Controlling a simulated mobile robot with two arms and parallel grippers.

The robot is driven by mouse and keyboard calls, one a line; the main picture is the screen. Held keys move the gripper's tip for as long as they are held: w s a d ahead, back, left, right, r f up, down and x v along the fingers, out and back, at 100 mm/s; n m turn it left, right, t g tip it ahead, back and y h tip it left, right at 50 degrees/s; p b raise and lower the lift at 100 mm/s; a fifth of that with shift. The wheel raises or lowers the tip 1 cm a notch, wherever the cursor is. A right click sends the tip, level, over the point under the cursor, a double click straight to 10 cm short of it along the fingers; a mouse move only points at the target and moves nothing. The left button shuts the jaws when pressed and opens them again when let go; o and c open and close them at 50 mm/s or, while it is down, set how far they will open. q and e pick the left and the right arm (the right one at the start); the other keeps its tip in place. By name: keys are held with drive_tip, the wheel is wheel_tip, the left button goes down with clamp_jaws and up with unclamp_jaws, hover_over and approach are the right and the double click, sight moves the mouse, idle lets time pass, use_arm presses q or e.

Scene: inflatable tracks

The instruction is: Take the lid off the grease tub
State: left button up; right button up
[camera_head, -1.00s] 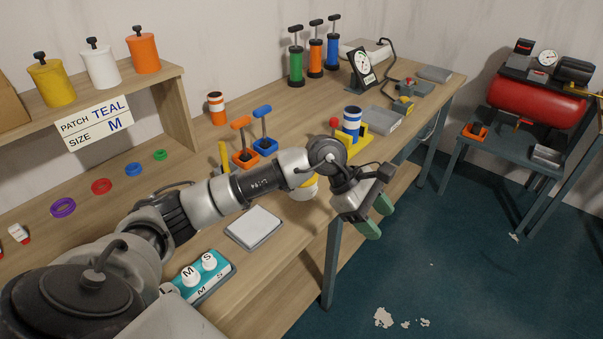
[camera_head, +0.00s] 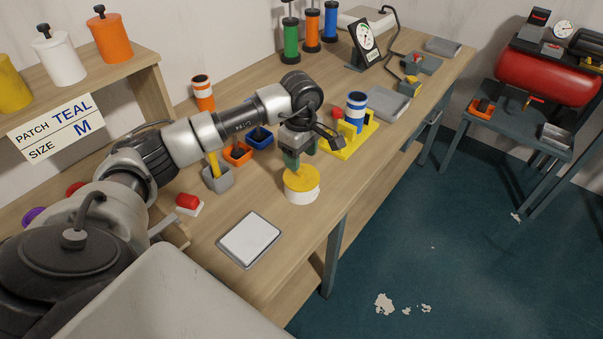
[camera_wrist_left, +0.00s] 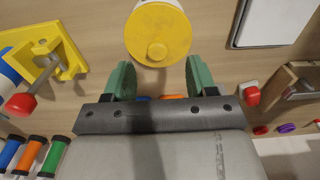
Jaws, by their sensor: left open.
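The grease tub (camera_head: 302,195) is a round white tub standing on the workbench near its front edge. Its yellow lid (camera_head: 304,178) is on top, and the lid with a small round knob shows in the left wrist view (camera_wrist_left: 160,30). My left gripper (camera_head: 300,160) is just behind and above the lid in the head view. In the wrist view its two green fingers (camera_wrist_left: 157,75) are wide apart and empty, with the lid beyond their tips. I cannot tell whether a finger touches the tub. My right gripper is not in view.
A yellow stand with a blue-and-white can (camera_head: 356,112) is right of my gripper. A grey holder (camera_head: 217,180), orange and blue holders and a red-topped item (camera_head: 187,203) stand left. A white pad in a tray (camera_head: 250,240) lies in front. Bare bench surrounds the tub.

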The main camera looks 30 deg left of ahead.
sight(301, 168)
use_arm(q)
wheel_tip(301, 168, down, 5)
drive_tip(key=shift+w+r+p, duration=0.1)
drive_tip(key=shift+r+p, duration=0.1)
drive_tip(key=shift+p, duration=0.75)
drive_tip(key=shift+f, duration=0.4)
drive_tip(key=shift+w, duration=0.1)
drive_tip(key=shift+c, duration=0.3)
drive_tip(key=c, duration=1)
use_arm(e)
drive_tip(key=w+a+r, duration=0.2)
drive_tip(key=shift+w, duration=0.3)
